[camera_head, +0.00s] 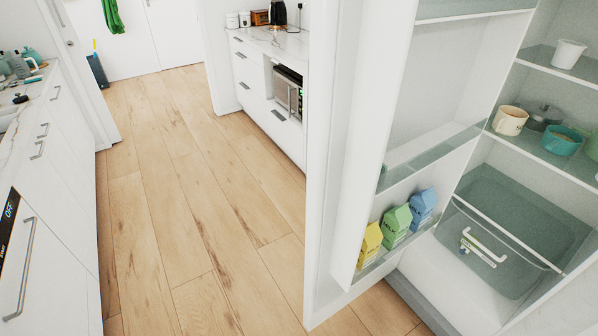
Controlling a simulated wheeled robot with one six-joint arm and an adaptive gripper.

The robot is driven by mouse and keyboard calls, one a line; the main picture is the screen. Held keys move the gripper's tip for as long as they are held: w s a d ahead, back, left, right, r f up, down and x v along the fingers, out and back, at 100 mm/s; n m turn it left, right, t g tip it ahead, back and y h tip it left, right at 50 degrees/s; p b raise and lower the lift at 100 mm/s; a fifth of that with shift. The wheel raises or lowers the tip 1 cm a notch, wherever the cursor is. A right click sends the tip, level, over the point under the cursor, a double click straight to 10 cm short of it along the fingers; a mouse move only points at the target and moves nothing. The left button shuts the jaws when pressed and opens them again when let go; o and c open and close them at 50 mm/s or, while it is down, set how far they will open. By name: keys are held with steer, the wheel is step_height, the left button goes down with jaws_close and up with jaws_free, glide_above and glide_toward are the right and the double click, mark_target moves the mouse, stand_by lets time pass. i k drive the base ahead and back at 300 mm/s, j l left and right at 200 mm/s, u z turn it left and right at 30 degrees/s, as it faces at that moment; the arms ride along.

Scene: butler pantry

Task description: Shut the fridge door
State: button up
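The white fridge door (349,135) stands wide open at the right of the head view, its inner side with shelves facing the fridge interior. Three milk cartons, yellow (370,245), green (396,225) and blue (422,207), stand on the door's low shelf. The open fridge (480,195) is at the far right, with glass shelves and a clear drawer (500,240) with a white handle. My gripper and arm are not in view. The door's handle is not visible.
A mug (509,120), a pot (542,117) and bowls stand on the fridge shelves. White counters line the left (60,180) and back (262,95), the back one holding a microwave (288,91). The wooden floor (190,190) between is clear.

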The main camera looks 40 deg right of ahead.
mark_target(412, 88)
steer(key=i+j+u, duration=0.3)
steer(key=i, duration=0.2)
steer(key=i+j+u, duration=0.15)
steer(key=i+u, duration=0.2)
steer(key=i, duration=0.15)
steer(key=i+l+z, duration=0.15)
steer(key=i+z, duration=0.35)
steer(key=i, duration=0.4)
steer(key=i+j+z, duration=0.15)
steer(key=i+z, duration=0.3)
steer(key=i, duration=0.45)
steer(key=i+z, duration=0.25)
steer(key=i, duration=0.35)
steer(key=i+z, duration=0.2)
steer(key=i, duration=0.4)
steer(key=i+j+z, duration=0.25)
steer(key=i, duration=0.35)
steer(key=i+z, duration=0.1)
steer(key=z, duration=0.3)
steer(key=i+z, duration=0.1)
steer(key=z, duration=0.75)
steer(key=i+j+z, duration=0.15)
steer(key=z, duration=2.4)
steer(key=k+j, duration=0.2)
steer(key=k+j+u, duration=0.1)
steer(key=j, duration=0.35)
steer(key=k+j, duration=0.25)
